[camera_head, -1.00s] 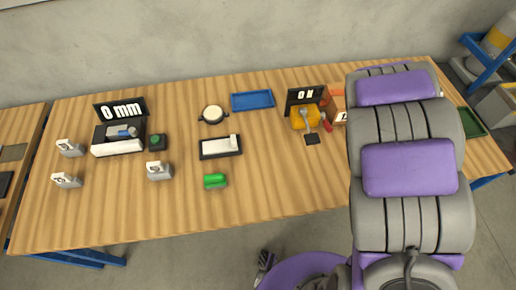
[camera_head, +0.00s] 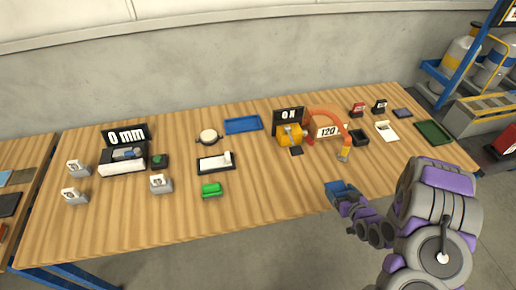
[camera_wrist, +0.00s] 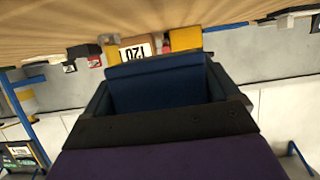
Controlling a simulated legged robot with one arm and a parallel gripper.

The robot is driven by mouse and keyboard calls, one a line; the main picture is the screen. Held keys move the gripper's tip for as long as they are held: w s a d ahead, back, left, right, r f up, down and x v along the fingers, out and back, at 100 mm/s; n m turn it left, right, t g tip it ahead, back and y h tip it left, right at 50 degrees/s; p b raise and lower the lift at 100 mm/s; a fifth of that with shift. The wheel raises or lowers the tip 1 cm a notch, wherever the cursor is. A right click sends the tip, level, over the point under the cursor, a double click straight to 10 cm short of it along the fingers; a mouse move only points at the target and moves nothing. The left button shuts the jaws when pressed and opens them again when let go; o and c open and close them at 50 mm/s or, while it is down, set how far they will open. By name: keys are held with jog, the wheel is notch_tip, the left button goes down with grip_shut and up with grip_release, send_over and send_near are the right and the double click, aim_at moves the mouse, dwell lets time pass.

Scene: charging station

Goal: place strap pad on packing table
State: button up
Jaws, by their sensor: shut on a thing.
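My gripper (camera_wrist: 160,100) is shut on a dark blue block, which looks like the strap pad (camera_wrist: 155,83). The pad sits between the dark jaws in the wrist view. In the head view the blue pad (camera_head: 338,188) shows at the end of my arm, over the front right part of a long wooden table (camera_head: 270,205). Its height above the tabletop is hard to tell. The jaws hide parts of the pad's sides.
A blue tray (camera_head: 243,124) lies behind, a green tray (camera_head: 433,132) at the right end. Bare wood lies front centre.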

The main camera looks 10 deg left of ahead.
jog(key=shift+s+d+f, duration=0.1)
jog(key=shift+s+f, duration=0.3)
jog(key=shift+s, duration=0.2)
jog(key=shift+s+d+f, duration=0.1)
jog(key=shift+s+f, duration=0.3)
jog(key=shift+s, duration=0.2)
jog(key=b, duration=0.1)
send_over(354, 183)
jog(key=shift+f, duration=0.85)
jog(key=shift+f+b, duration=0.35)
jog(key=shift+f, duration=1.4)
jog(key=shift+s+r, duration=0.1)
jog(key=o, duration=0.8)
jog(key=shift+c, duration=0.2)
